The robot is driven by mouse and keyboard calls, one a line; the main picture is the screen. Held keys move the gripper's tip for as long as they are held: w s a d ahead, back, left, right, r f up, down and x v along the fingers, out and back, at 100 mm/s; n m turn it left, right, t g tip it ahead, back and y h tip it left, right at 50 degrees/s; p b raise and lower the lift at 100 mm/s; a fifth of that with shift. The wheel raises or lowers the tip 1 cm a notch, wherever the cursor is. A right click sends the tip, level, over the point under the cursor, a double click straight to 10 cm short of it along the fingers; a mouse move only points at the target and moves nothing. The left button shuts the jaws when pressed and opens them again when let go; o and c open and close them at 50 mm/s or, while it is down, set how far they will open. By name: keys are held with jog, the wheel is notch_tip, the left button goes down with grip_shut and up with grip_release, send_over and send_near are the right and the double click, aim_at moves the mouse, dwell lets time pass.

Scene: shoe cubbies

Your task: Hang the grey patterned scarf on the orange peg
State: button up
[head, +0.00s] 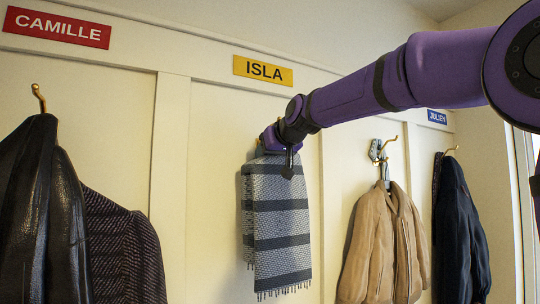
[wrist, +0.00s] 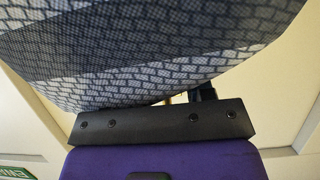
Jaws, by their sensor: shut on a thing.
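The grey patterned scarf (head: 277,225) has dark bands and a fringed lower edge. It hangs down from my gripper (head: 273,142) in front of the panel under the yellow ISLA sign. My gripper is shut on the scarf's top. In the wrist view the scarf (wrist: 150,55) fills the upper part, above my gripper's dark bar (wrist: 160,123). No clearly orange peg shows; the visible hooks look brass. A small bit of brass colour shows at the left of my gripper, mostly hidden, and I cannot tell whether the scarf touches it.
A brass hook (head: 38,98) under the red CAMILLE sign (head: 57,27) holds dark coats (head: 50,220). A tan jacket (head: 382,245) hangs to the right of the scarf. A navy coat (head: 460,235) hangs under the blue JULIEN sign (head: 437,117). Bare panel lies on the scarf's left.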

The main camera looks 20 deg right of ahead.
jog(key=shift+s+r, duration=0.25)
jog(key=shift+r, duration=0.5)
jog(key=shift+s+d+r, duration=0.1)
jog(key=shift+s+d, duration=0.05)
jog(key=shift+s, duration=0.5)
jog(key=shift+s+d, duration=0.15)
jog(key=shift+s, duration=0.45)
jog(key=shift+s+d+f, duration=0.1)
jog(key=shift+s+f, duration=0.1)
jog(key=shift+s, duration=0.15)
jog(key=shift+s+d+f, duration=0.1)
jog(key=shift+s+d, duration=0.05)
jog(key=shift+s, duration=0.65)
jog(key=shift+s+d, duration=0.2)
jog(key=shift+s, duration=0.9)
jog(key=shift+s+d, duration=0.2)
jog(key=shift+s, duration=0.9)
jog(key=shift+f, duration=0.1)
